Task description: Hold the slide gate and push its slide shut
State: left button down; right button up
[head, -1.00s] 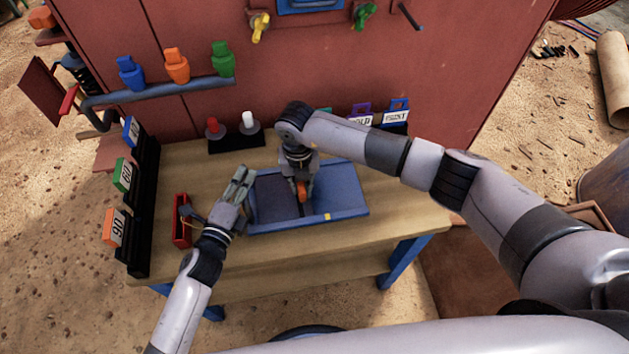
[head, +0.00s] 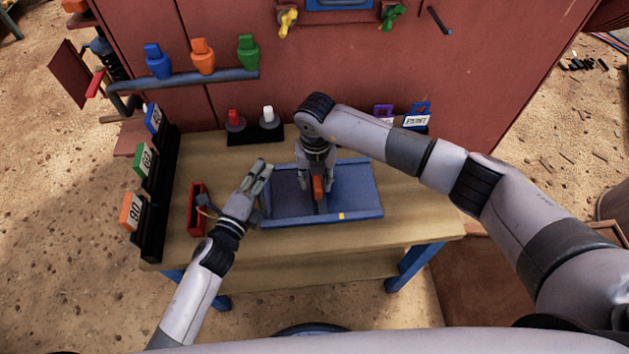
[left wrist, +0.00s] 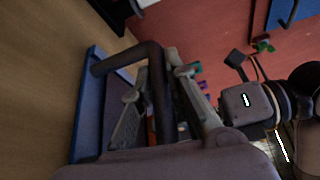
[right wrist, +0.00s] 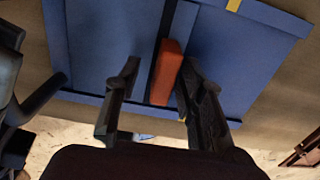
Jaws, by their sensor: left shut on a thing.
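The slide gate is a blue tray-like frame (head: 358,190) on the wooden table. An orange block (head: 318,187) stands near its middle beside a dark cross strip, and a yellow mark (head: 341,215) sits on the near rim. My left gripper (head: 262,172) is at the gate's left end. In the left wrist view its fingers are shut on a dark bar handle (left wrist: 156,105) by the blue frame. My right gripper (head: 317,190) points down over the gate. In the right wrist view its open fingers straddle the orange block (right wrist: 167,72), which is nearer the right finger.
A red box (head: 197,208) stands left of the gate. Black racks with numbered tags (head: 133,210) line the table's left edge. A block with red and white buttons (head: 255,130) is behind, below the red machine wall (head: 350,70). The table's right end is clear.

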pick_arm(q)
jog(key=shift+d+f, duration=0.1)
jog(key=shift+f, duration=0.05)
pick_arm(e)
notch_tip(320, 180, up, 11)
jog(key=shift+f, duration=0.15)
pick_arm(q)
jog(key=c, duration=1.5)
grip_release()
